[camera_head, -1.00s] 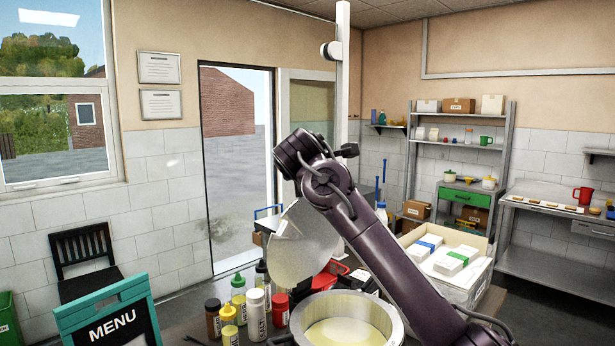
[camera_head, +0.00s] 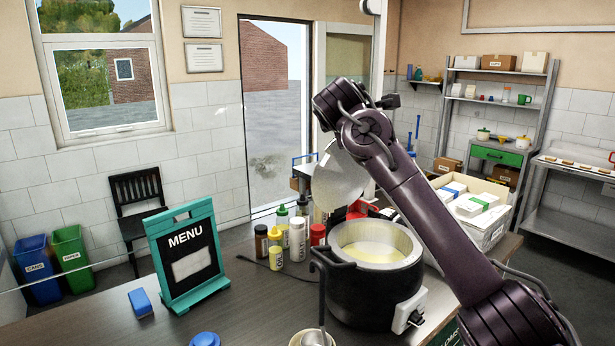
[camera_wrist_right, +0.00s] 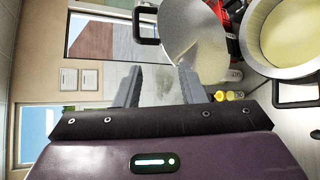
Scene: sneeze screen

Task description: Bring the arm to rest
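My right arm (camera_head: 425,200) is dark purple, comes in from the lower right in the head view and is bent, its wrist raised above the pot. My right gripper (camera_wrist_right: 158,72) is open in the right wrist view, its two grey fingers apart with nothing between them; the head view hides its fingers. A round grey lid (camera_head: 338,185) stands tilted up behind the black pot (camera_head: 370,295). The lid (camera_wrist_right: 195,40) and its black handle (camera_wrist_right: 146,26) lie beyond the fingertips in the right wrist view. My left gripper is not in view.
Several bottles (camera_head: 297,238) stand left of the pot. A teal menu board (camera_head: 187,258), a blue block (camera_head: 140,302) and a small bowl (camera_head: 312,338) with a ladle are on the dark counter (camera_head: 255,310). A box of cartons (camera_head: 487,237) stands right, behind my arm.

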